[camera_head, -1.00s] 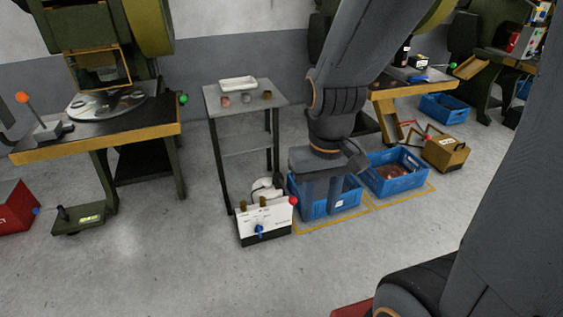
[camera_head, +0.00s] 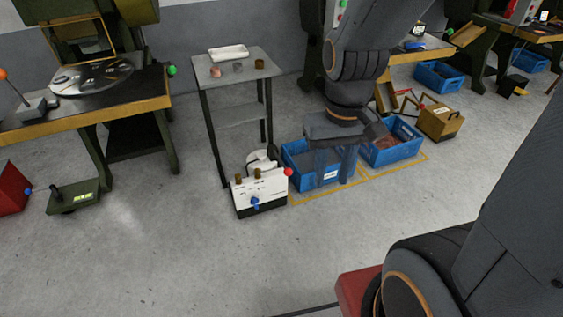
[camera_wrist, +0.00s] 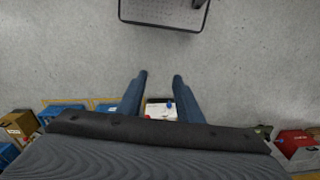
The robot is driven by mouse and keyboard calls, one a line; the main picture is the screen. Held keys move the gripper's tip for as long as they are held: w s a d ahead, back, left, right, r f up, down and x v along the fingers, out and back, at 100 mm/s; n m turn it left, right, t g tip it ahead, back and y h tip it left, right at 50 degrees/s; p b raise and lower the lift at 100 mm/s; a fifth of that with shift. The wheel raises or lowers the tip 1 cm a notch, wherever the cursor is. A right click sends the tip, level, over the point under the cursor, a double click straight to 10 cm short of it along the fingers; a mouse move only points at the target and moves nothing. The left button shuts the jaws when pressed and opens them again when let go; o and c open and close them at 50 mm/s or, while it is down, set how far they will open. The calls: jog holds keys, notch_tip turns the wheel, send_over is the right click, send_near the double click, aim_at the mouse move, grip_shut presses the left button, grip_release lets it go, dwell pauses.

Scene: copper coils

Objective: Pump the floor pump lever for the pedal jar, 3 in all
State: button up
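I cannot tell for sure which thing is the floor pump. A white and black box (camera_head: 258,195) with a red ball, a blue knob and brown posts stands on the floor near the middle. A green floor pedal unit (camera_head: 74,197) with a black-handled lever stands at the left. A yellow-brown box (camera_head: 439,122) with a red-jointed linkage beside it stands at the right. No pedal jar can be made out. My gripper (camera_head: 333,168) is open and empty, in front of the blue crates in the picture. In the wrist view its fingers (camera_wrist: 160,76) are apart, with the white box between them.
A grey side table (camera_head: 235,68) holds a white tray (camera_head: 228,52) and small cups. Blue crates (camera_head: 322,178) stand within yellow floor lines behind my gripper. A workbench (camera_head: 90,120) and a red box (camera_head: 12,188) are at the left. The front floor is open.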

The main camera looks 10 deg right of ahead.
grip_shut()
dwell(1.5)
